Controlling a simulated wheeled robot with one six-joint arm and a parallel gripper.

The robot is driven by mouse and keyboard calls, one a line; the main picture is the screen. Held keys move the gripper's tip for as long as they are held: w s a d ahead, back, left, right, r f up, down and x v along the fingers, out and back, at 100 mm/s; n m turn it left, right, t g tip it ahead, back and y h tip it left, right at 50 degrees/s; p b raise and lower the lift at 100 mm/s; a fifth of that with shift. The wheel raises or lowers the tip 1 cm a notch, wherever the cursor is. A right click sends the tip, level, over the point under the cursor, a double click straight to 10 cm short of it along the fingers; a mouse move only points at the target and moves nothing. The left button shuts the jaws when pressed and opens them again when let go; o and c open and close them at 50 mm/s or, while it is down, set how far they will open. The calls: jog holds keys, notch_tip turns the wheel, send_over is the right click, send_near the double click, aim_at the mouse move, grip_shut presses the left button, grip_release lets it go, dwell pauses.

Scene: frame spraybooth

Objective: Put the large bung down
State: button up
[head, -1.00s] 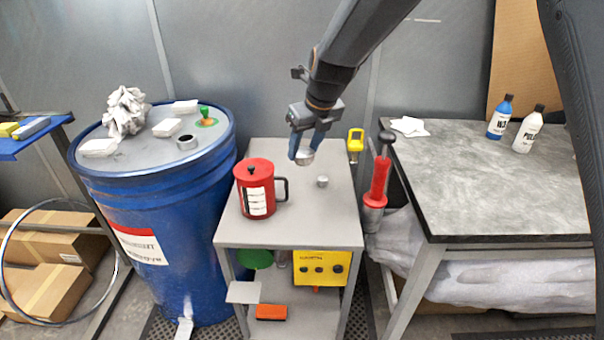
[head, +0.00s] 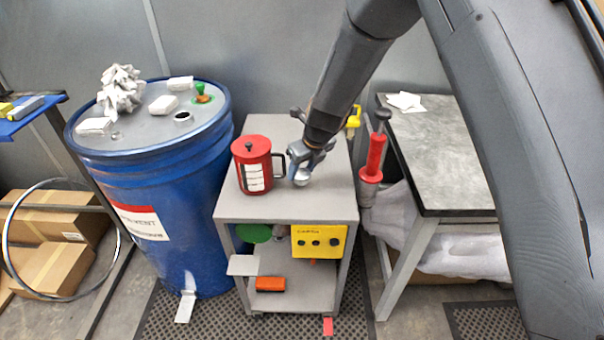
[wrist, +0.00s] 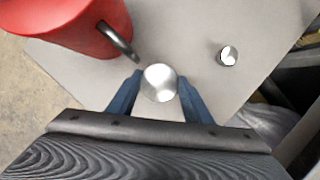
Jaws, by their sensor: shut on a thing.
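My gripper (head: 299,172) is low over the grey cart top (head: 290,208), right of the red lidded can (head: 254,165). It is shut on the large bung (wrist: 160,83), a shiny silver round piece between the blue fingertips, also seen in the head view (head: 301,178). I cannot tell whether the bung touches the cart top. A smaller silver bung (wrist: 228,56) sits on the cart top to the right in the wrist view; in the head view I cannot make it out.
The red can's handle (wrist: 118,42) is close left of my gripper. A blue drum (head: 150,190) stands left, with white blocks and a crumpled rag on its lid. A red pump-like tool (head: 374,158) and a dark-topped table (head: 435,155) are right. The cart's front top is clear.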

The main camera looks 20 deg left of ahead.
jog(key=shift+f, duration=0.85)
jog(key=shift+f, duration=0.1)
jog(key=o, duration=0.9)
